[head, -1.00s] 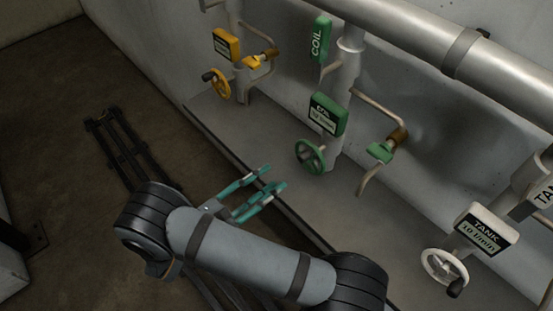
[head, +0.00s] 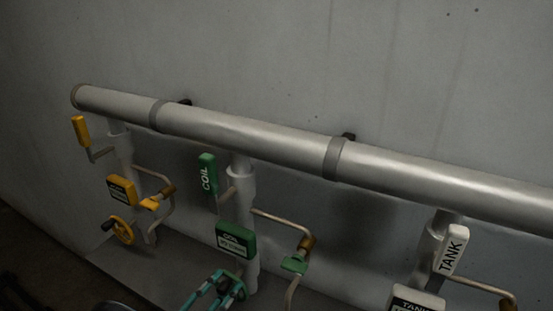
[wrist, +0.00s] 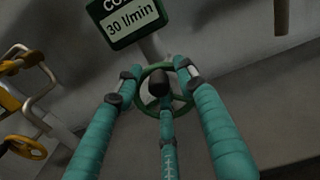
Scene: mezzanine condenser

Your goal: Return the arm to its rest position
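My gripper (head: 215,290) is at the bottom edge of the head view, in front of the lower part of the green COIL valve. Its teal fingers also fill the wrist view (wrist: 157,78). They stand apart with nothing clearly held between them. The green handwheel (wrist: 153,70) with its dark knob (wrist: 159,83) lies just beyond the fingertips. I cannot tell whether the fingers touch it. Most of my arm is below the head view.
The green display (head: 235,241) reads 30 l/min in the wrist view (wrist: 129,22). A yellow valve with a handwheel (head: 121,231) stands to the left, and the white TANK tag (head: 452,249) to the right. A thick pipe (head: 260,134) crosses the wall above. Thin bent pipes stick out beside the valves.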

